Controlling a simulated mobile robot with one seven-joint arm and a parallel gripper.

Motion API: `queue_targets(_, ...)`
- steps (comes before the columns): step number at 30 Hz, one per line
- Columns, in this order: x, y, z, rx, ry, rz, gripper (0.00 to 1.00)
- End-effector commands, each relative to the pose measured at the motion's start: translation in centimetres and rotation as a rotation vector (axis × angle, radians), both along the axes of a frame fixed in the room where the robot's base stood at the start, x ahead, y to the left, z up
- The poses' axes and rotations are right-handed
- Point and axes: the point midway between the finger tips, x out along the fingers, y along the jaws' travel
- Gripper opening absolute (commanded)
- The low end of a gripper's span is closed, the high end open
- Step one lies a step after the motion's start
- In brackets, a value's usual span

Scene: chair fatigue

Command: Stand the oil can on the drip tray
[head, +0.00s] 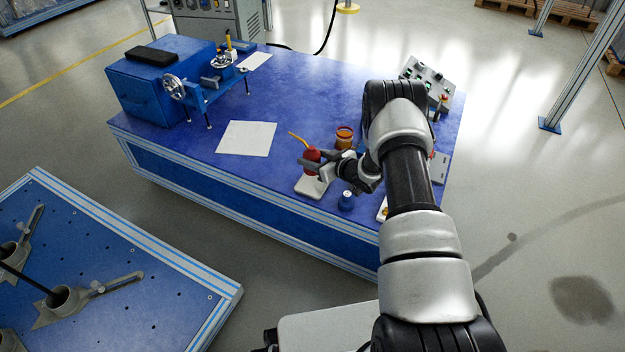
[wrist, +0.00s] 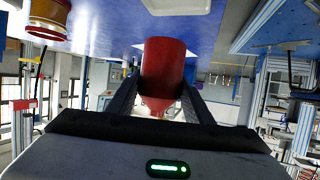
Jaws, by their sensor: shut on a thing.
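The oil can (head: 312,160) is red with a thin yellow spout pointing up and left. My gripper (head: 312,168) is shut on its body, and the can also shows between the two fingers in the wrist view (wrist: 165,62). The drip tray (head: 311,188) is a small pale tray near the bench's front edge, just below the can in the head view. In the upside-down wrist view, a pale tray edge (wrist: 178,6) shows past the can's base, with blue bench between them. The can appears to be held off the tray; the exact gap is hard to judge.
An amber jar (head: 344,138) stands behind the can, and a small blue item (head: 346,201) is right of the tray. A white sheet (head: 247,138) lies to the left. A control box (head: 428,78) stands at the back right. The bench's middle is clear.

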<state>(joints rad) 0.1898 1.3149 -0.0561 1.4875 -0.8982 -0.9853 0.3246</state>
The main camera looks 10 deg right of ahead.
Motion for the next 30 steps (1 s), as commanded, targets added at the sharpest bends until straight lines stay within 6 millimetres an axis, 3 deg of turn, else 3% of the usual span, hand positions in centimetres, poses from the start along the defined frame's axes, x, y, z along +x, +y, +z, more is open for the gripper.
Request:
queue_targets(3,0.0,0.1,-2.3,0.001,-0.002,0.001,0.1)
queue_targets(8,0.1,0.1,-3.6,0.001,-0.003,0.001,0.1)
queue_targets(15,0.1,0.1,-7.2,0.001,-0.003,0.001,0.1)
queue_targets(28,0.1,0.0,-7.6,0.001,-0.004,0.001,0.1)
queue_targets(29,0.0,0.0,-7.8,0.0,-0.001,0.0,0.48)
queue_targets(30,0.0,0.0,-7.8,0.0,-0.001,0.0,0.55)
